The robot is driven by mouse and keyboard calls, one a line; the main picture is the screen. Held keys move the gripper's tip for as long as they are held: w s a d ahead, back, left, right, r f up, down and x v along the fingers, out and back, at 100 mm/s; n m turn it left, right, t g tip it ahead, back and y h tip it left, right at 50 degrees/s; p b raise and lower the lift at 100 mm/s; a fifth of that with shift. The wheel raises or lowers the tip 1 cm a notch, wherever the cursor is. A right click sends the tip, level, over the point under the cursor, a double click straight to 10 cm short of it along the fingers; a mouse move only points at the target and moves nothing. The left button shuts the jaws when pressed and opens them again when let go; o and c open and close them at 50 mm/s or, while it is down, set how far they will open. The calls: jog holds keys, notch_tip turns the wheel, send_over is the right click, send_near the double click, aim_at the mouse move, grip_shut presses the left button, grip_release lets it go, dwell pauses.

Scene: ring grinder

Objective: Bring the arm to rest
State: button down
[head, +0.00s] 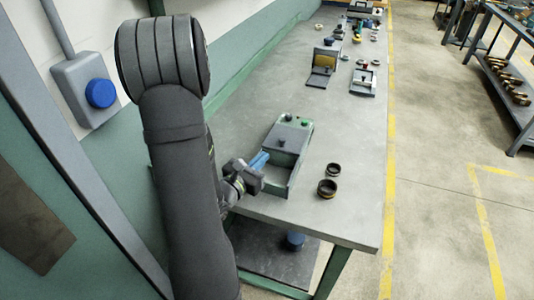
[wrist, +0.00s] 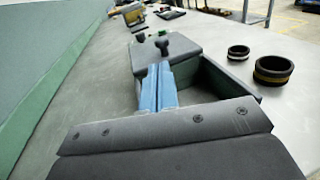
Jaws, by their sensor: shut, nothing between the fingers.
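My arm reaches down along the left side of the head view and covers part of the bench's left edge. My gripper (head: 259,161) has blue fingers and is over the near left part of the grey-green grinder box (head: 296,143). In the wrist view the blue fingers (wrist: 158,88) are together and empty, in front of the box's lid and beside its open compartment (wrist: 222,84). Whether the fingers touch the box cannot be told. The grinder has a dark knob and a green button on top.
Several small fixtures (head: 322,67) and parts stand farther back. A grey wall box with a blue knob (head: 100,93) is at left.

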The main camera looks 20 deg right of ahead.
jog(key=shift+s+a, duration=0.2)
jog(key=shift+a, duration=0.05)
jog(key=shift+x, duration=3.8)
